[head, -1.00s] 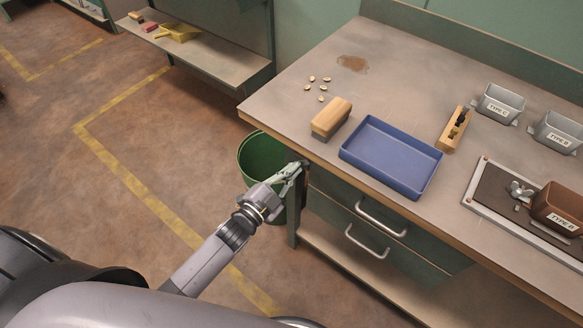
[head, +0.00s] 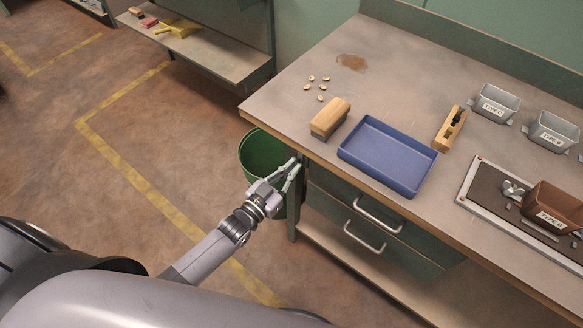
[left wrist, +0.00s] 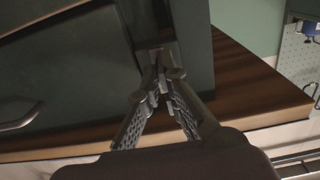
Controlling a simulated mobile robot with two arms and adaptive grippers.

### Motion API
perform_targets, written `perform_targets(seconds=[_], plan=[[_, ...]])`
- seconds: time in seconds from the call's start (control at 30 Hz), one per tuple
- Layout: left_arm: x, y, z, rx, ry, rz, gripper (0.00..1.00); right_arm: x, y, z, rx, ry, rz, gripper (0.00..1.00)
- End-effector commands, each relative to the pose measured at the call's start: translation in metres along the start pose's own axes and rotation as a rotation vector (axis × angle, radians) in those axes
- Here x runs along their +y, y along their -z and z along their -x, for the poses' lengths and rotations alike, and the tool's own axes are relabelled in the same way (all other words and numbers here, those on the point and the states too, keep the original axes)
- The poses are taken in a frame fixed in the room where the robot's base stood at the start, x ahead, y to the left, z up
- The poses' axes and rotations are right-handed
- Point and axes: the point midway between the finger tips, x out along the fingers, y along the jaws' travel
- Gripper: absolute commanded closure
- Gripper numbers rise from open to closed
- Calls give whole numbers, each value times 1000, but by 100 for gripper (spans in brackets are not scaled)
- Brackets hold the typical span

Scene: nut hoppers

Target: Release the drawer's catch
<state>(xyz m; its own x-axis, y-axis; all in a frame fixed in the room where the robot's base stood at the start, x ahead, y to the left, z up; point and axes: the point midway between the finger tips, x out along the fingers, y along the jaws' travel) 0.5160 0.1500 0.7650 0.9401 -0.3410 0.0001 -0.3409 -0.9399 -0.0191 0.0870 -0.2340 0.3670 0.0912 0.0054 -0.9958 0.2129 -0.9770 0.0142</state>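My left gripper (head: 293,170) is at the left end of the bench, low beside the front leg and under the tabletop edge. Its two fingers show with a gap between them, so it looks open and empty. In the left wrist view the fingers (left wrist: 158,88) narrow toward a small brownish fitting (left wrist: 158,50) on the dark green frame, perhaps the catch; contact cannot be told. The upper drawer (head: 335,203) and lower drawer (head: 325,232) look shut, each with a metal handle. The fitting is not clear in the head view. My right gripper is not in view.
A green bin (head: 255,155) stands on the floor right behind the left gripper. The bench top (head: 290,100) overhangs the drawers and carries a blue tray (head: 375,180), a brush (head: 330,118) and grey hoppers (head: 495,105). The floor left of the bench is clear.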

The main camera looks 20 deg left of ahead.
Motion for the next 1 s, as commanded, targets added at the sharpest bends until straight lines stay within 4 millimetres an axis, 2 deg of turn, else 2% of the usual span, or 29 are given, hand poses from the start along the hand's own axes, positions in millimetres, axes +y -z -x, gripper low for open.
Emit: perform_targets(seconds=[0.57, 0.6, 0.9, 1.0], plan=[[1, -2, 1, -4, -1, 37, 100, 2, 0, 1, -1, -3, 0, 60], [1, -2, 1, -4, -1, 37, 95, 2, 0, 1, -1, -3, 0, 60], [0, -1, 0, -1, 0, 35, 76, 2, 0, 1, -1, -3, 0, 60], [0, 0, 0, -1, 0, 35, 76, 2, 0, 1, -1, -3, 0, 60]])
